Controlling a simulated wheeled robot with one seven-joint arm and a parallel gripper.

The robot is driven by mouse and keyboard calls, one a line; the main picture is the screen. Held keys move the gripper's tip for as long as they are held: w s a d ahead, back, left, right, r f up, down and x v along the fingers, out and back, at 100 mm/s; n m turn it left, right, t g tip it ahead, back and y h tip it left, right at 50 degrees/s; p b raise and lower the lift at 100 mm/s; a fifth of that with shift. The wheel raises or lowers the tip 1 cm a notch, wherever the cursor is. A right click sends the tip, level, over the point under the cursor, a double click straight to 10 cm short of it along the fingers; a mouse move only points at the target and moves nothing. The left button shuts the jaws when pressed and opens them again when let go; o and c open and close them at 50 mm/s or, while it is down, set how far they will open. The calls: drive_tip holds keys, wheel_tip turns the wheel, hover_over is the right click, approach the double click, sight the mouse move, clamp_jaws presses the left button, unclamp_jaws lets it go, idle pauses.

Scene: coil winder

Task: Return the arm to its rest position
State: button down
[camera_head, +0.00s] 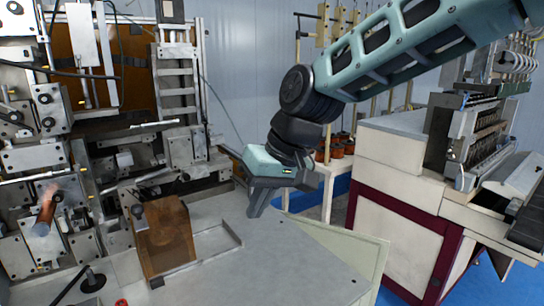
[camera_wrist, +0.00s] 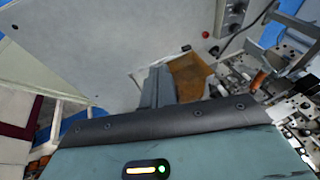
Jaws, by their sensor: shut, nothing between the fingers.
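My gripper (camera_head: 257,205) hangs at the end of my teal and black arm, above the grey machine table near its back right edge in the head view. Its fingers point down and are shut with nothing between them. In the wrist view the closed fingers (camera_wrist: 158,87) show beyond the dark edge of the gripper body. The gripper is apart from the brown block (camera_head: 165,238), which sits on the table to its left.
The coil winder (camera_head: 60,160) with its metal plates and rods stands at the left. The grey table top (camera_head: 270,265) is bare at the front right. A white and maroon machine (camera_head: 400,205) stands at the right. A small stand with copper spools (camera_head: 340,145) is behind my arm.

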drive_tip(key=s+d+f+h, duration=0.1)
drive_tip(key=s+d+f, duration=0.2)
drive_tip(key=s+d, duration=0.2)
drive_tip(key=s+d+f+n+h, duration=0.1)
drive_tip(key=s+d+f, duration=0.3)
drive_tip(key=s, duration=0.5)
drive_tip(key=s+d+f+g+h+b, duration=0.1)
drive_tip(key=s+d+f+h, duration=0.1)
drive_tip(key=s+d, duration=0.5)
drive_tip(key=shift+s+d+f, duration=0.35)
drive_tip(key=shift+s+f, duration=0.2)
drive_tip(key=shift+f, duration=0.15)
